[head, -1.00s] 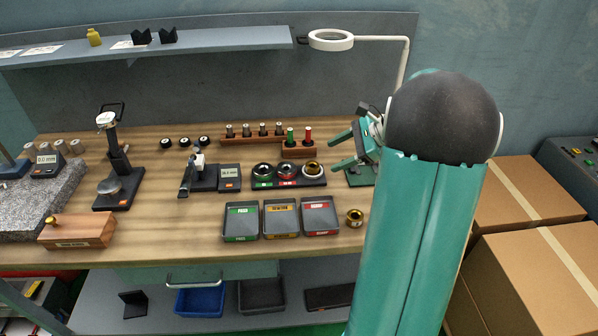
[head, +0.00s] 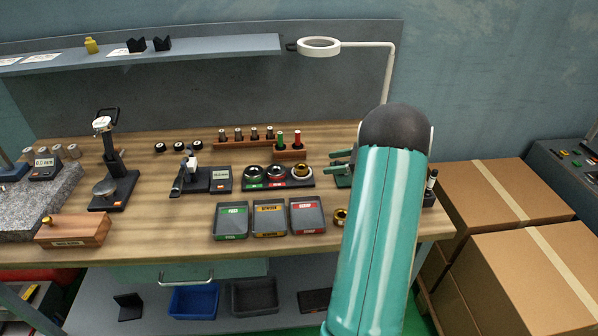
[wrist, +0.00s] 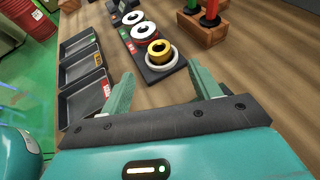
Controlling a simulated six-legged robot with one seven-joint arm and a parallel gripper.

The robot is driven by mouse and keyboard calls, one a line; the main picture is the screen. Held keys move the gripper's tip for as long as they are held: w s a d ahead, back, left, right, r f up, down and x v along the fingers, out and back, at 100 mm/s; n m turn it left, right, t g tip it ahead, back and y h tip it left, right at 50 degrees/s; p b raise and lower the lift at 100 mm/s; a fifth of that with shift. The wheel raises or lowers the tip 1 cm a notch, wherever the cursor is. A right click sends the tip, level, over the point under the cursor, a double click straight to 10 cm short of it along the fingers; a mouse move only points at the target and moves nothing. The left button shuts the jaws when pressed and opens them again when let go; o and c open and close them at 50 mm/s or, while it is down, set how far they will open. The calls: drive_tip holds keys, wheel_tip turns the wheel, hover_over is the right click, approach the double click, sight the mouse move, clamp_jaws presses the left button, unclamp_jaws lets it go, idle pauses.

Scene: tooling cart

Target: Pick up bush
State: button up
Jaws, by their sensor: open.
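A small brass bush (head: 340,216) stands on the wooden bench just right of the red-labelled tray, partly covered by my arm in the head view. I cannot make it out in the wrist view. My gripper (head: 333,161) is open and empty, its green fingers pointing left at the right end of the ring stand. It lies farther back on the bench than the bush. In the wrist view my gripper (wrist: 160,72) has its fingers spread wide, with the ring stand beyond them.
Three trays (head: 269,233) labelled green, yellow and red sit at the bench front. A ring stand (head: 278,184) holds three rings, one brass-coloured. Behind it is a wooden block (head: 290,154) with green and red plugs. A lamp (head: 320,46) hangs above. Cardboard boxes (head: 505,190) stand right.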

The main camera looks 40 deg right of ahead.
sight(298, 166)
drive_tip(key=x, duration=1)
drive_tip(key=shift+w+a+r, duration=0.1)
drive_tip(key=shift+w+a, duration=0.1)
drive_tip(key=c, duration=1.2)
drive_tip(key=shift+c, duration=0.2)
drive_tip(key=shift+r, duration=0.1)
drive_tip(key=shift+r, duration=0.5)
wheel_tip(298, 166, up, 2)
drive_tip(key=shift+r, duration=0.15)
drive_tip(key=s+a+r, duration=0.8)
drive_tip(key=s+r, duration=0.1)
drive_tip(key=s, duration=0.2)
drive_tip(key=shift+s+r, duration=0.3)
drive_tip(key=shift+s, duration=0.05)
